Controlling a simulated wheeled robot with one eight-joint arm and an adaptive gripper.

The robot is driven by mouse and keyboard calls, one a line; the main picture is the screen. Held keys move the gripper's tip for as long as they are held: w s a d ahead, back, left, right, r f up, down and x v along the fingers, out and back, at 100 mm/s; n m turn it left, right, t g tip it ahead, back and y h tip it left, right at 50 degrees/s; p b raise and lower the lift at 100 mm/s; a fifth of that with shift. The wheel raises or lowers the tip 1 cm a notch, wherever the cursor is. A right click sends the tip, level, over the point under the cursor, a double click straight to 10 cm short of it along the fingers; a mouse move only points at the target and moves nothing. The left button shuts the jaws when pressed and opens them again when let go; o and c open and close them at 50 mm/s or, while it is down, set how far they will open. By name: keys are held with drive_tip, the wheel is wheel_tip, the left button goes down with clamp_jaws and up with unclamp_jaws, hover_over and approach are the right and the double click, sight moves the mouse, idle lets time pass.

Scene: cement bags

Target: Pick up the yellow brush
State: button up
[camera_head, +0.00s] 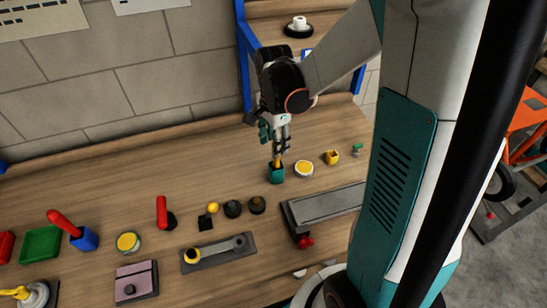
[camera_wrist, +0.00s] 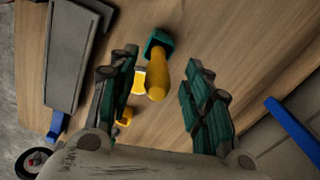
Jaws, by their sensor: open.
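The yellow brush (camera_head: 278,162) stands upright on the wooden bench, its yellow handle rising from a teal block-shaped lower part (camera_head: 276,174). In the wrist view, the yellow handle (camera_wrist: 157,80) points toward the camera, with the teal part (camera_wrist: 158,45) beyond it. My gripper (camera_head: 279,146) is just above the brush in the head view. In the wrist view, my gripper (camera_wrist: 161,82) is open, with one finger on each side of the handle and visible gaps to both. Bristles are not visible.
A yellow-topped round tin (camera_head: 304,169) and a small yellow object (camera_head: 332,157) are close right of the brush. A grey slab (camera_head: 325,204) lies in front to the right. Dark round pieces (camera_head: 232,208) are left. A blue-framed shelf (camera_head: 245,60) stands behind.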

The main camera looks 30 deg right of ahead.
sight(276, 160)
drive_tip(key=shift+d+f+b, duration=0.25)
drive_tip(key=shift+f+b, duration=0.25)
drive_tip(key=shift+f, duration=1.55)
drive_tip(key=shift+d+f+b, duration=0.2)
drive_tip(key=shift+f+b, duration=0.25)
drive_tip(key=shift+f, duration=1.55)
drive_tip(key=shift+c, duration=0.2)
clamp_jaws()
